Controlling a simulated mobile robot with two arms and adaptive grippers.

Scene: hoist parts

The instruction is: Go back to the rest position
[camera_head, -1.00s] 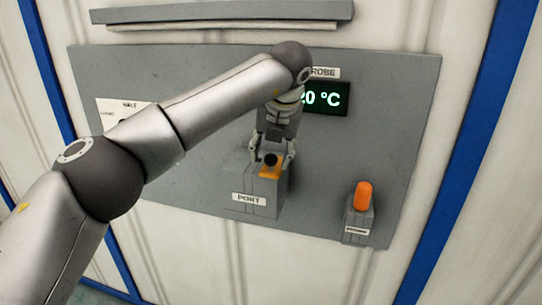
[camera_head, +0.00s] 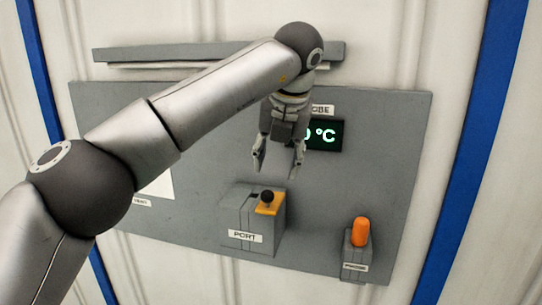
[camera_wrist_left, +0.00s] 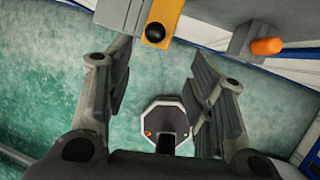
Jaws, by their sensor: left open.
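My left gripper (camera_head: 278,168) is open and empty in the head view, pointing down in front of the grey panel (camera_head: 350,225). It hangs above the PORT box (camera_head: 240,215), apart from it. The box has an orange plate (camera_head: 270,207) with a black knob (camera_head: 267,196) on top. In the left wrist view the open fingers (camera_wrist_left: 160,95) frame empty space, with the black knob (camera_wrist_left: 155,33) and orange plate (camera_wrist_left: 161,12) beyond them at the top. My right gripper is not in view.
An orange-topped probe (camera_head: 360,232) stands in a grey holder (camera_head: 355,265) at the panel's lower right. A display (camera_head: 325,135) is partly hidden behind my gripper. A ledge (camera_head: 130,53) runs above the panel. Green floor (camera_wrist_left: 50,60) shows below in the wrist view.

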